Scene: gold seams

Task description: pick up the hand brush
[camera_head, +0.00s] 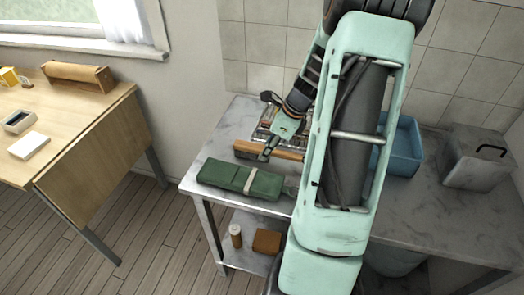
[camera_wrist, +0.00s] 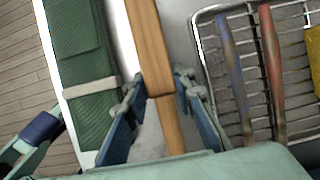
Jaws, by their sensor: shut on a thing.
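The hand brush (camera_head: 282,153) is a long orange-brown wooden piece by the left end of the grey counter, between a green roll and a wire rack. In the wrist view the brush (camera_wrist: 150,45) runs lengthwise, with a wider block at the top and a narrower handle below. My gripper (camera_head: 265,155) comes down over it from behind. In the wrist view my gripper (camera_wrist: 160,88) has one finger on each side of the wood, where block and handle meet, and is shut on it. The brush's underside is hidden, so I cannot tell whether it touches the counter.
The green strapped roll (camera_head: 240,179) lies close in front. The wire rack (camera_wrist: 240,15) with blue and red handled tools lies close on the other side. A blue bin (camera_head: 402,150) and a grey lidded box (camera_head: 476,160) stand to the right. A wooden table (camera_head: 60,115) is at left.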

